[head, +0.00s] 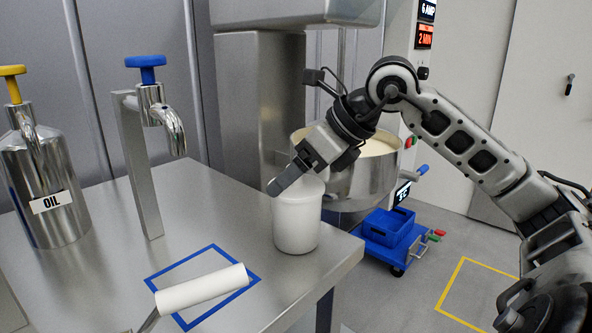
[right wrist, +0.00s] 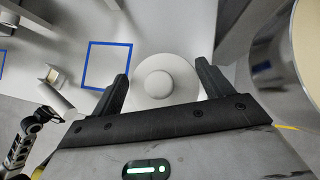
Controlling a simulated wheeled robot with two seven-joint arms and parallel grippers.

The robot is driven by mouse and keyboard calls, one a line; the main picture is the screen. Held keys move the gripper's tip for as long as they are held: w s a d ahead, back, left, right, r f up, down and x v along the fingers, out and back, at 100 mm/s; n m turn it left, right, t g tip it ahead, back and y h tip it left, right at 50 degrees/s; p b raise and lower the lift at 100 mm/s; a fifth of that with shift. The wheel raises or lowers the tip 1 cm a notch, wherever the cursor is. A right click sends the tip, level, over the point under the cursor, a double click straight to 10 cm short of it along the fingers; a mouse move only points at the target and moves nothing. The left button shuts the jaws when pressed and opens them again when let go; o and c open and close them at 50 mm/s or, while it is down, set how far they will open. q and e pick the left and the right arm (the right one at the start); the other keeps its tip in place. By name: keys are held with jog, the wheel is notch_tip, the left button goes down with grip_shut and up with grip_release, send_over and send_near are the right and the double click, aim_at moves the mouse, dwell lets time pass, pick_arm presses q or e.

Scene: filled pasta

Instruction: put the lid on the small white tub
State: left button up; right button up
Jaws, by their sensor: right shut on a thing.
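The small white tub (head: 297,222) stands upright near the right edge of the steel table. My right gripper (head: 287,180) is over its top in the head view, and its fingers hide part of the rim. In the right wrist view the round white lid (right wrist: 158,82), with a knob in its middle, lies between the two fingers of my right gripper (right wrist: 164,88). The gripper is shut on the lid. Whether the lid touches the tub's rim cannot be told. My left gripper is not seen in the head view.
A steel OIL canister (head: 45,185) and a tap with a blue knob (head: 147,62) stand at the left. A white cylinder (head: 200,288) overlaps the blue taped square (head: 170,266) in view. A large steel bowl (head: 365,178) and a blue cart (head: 390,228) are beyond the table's right edge.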

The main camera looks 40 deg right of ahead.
dwell(0.7)
jog(key=o, duration=0.9)
jog(key=shift+c, duration=0.2)
jog(key=shift+r, duration=0.1)
jog(key=shift+r+p, duration=2.85)
jog(key=shift+r, duration=0.6)
jog(key=shift+f, duration=0.1)
grip_shut()
